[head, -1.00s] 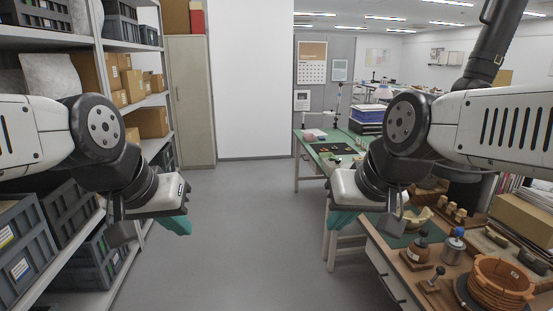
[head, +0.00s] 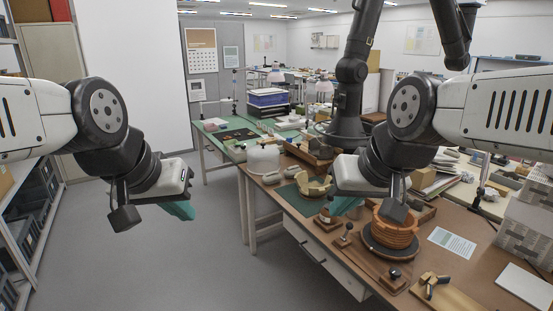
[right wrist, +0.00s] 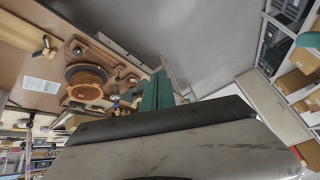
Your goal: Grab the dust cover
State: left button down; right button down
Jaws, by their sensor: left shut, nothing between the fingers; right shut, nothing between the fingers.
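I cannot surely pick out the dust cover. A whitish, rounded, cover-like shape (head: 263,160) stands on the workbench near its far left end in the head view, but its kind is unclear. My left gripper (head: 180,210) is shut and empty, with teal fingers, over the open floor left of the bench. My right gripper (head: 347,205) is shut and empty above the bench, close to a partly assembled tan bowl (head: 314,186). Its teal fingers (right wrist: 157,92) also show in the right wrist view.
A ringed orange-brown pot (head: 392,232) stands on a dark turntable on the brown bench (head: 310,218). Small tools lie near it. A black post lamp or arm (head: 350,90) rises behind. A green-topped table (head: 225,133) stands beyond. The grey floor (head: 150,265) at left is clear.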

aim_at(262, 159)
jog(key=i+j+z, duration=0.1)
jog(key=i+j, duration=0.25)
jog(key=i, duration=0.35)
jog(key=i+j, duration=0.45)
jog(key=i, duration=0.25)
jog(key=i+j+z, duration=0.15)
jog(key=i+j, duration=0.25)
jog(key=i, duration=0.25)
jog(key=i+j, duration=0.5)
jog(key=i, duration=0.15)
jog(key=i+l+z, duration=0.05)
